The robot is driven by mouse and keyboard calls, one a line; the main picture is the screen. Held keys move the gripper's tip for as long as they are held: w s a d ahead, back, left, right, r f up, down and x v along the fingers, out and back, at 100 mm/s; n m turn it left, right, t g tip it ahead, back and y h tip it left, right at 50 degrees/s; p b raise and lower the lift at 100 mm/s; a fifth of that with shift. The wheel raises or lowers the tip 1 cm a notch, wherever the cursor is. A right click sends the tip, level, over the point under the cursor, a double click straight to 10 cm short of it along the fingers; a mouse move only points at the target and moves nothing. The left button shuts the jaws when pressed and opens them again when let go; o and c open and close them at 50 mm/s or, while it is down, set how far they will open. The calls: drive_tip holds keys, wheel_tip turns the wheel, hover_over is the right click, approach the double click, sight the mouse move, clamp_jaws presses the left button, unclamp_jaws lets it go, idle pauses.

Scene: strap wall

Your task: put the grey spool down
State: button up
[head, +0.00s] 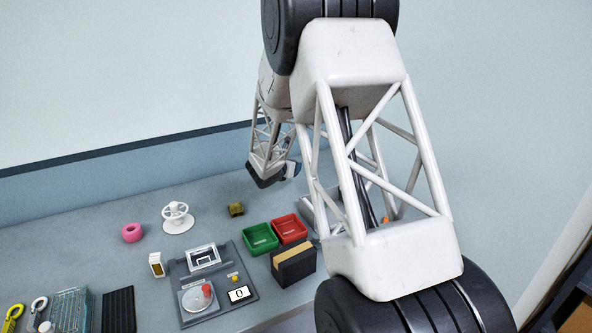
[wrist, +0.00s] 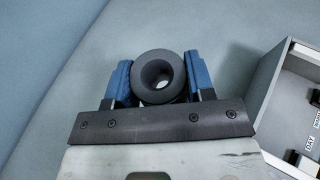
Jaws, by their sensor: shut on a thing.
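The grey spool (wrist: 176,93) is a dark grey ring-like body with a hole through its middle, seen end-on in the wrist view. My gripper (wrist: 160,78) is shut on it, with one blue finger on each side. In the head view my gripper (head: 288,172) is at the far end of my arm, over the back part of the grey table (head: 100,198). It is small and partly hidden there, and I cannot make out the spool clearly. I cannot tell whether the spool touches the table.
A grey box with labels (wrist: 265,95) stands right of my gripper in the wrist view. In the head view, a green tray (head: 260,239), red tray (head: 289,229) and olive block (head: 236,209) lie nearby. A white handwheel (head: 177,218) and pink ring (head: 132,232) are farther left.

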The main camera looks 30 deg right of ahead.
wheel_tip(320, 180, up, 26)
drive_tip(key=r, duration=0.1)
drive_tip(key=w+d+f+n+t+y, duration=0.1)
drive_tip(key=w+d+n+t+y, duration=0.3)
drive_tip(key=w+d+n+y, duration=0.1)
drive_tip(key=shift+w+d+f+n+t, duration=0.25)
drive_tip(key=shift+w+d+n, duration=0.25)
drive_tip(key=shift+w+d, duration=0.45)
drive_tip(key=shift+w+d+n+t+y, duration=0.25)
drive_tip(key=shift+d+n+y, duration=0.35)
drive_tip(key=shift+y, duration=0.2)
drive_tip(key=shift+w+d+n+y, duration=0.15)
drive_tip(key=shift+d+n+y, duration=0.35)
drive_tip(key=shift+d+y, duration=0.1)
drive_tip(key=shift+s+d+n+g+y, duration=0.8)
drive_tip(key=shift+s+d+n+y, duration=3)
drive_tip(key=shift+d+n+y, duration=1.5)
wheel_tip(320, 180, down, 25)
drive_tip(key=shift+y, duration=0.4)
drive_tip(key=shift+d+f, duration=0.1)
drive_tip(key=shift+f, duration=0.1)
